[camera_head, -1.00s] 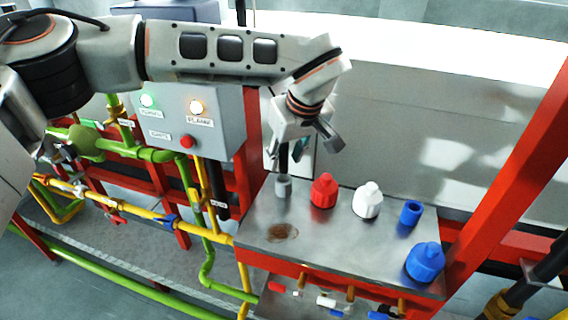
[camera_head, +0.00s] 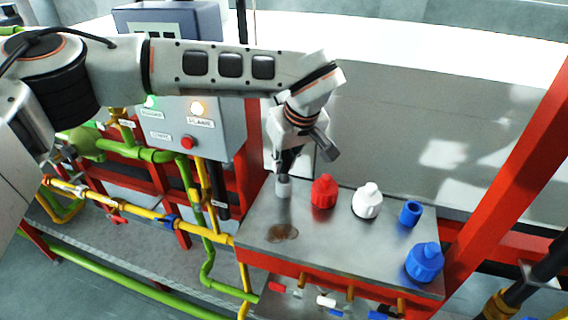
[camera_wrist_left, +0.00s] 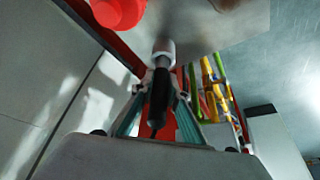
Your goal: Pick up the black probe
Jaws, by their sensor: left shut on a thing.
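The black probe (camera_wrist_left: 158,95) stands upright with one end at the light grey cup (camera_head: 283,187) on the steel bench top (camera_head: 335,250). In the left wrist view it runs between my fingers, with the cup (camera_wrist_left: 164,48) at its far end. My left gripper (camera_head: 287,163) is shut on the probe, just above the cup. In the head view the gripper largely hides the probe. My right gripper is not in view.
To the right on the bench stand a red bottle (camera_head: 323,192), a white bottle (camera_head: 367,201), a small blue cup (camera_head: 410,212) and a blue bottle (camera_head: 425,263). A grey control box (camera_head: 190,128) is at the left. A red post (camera_head: 520,150) rises at the right.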

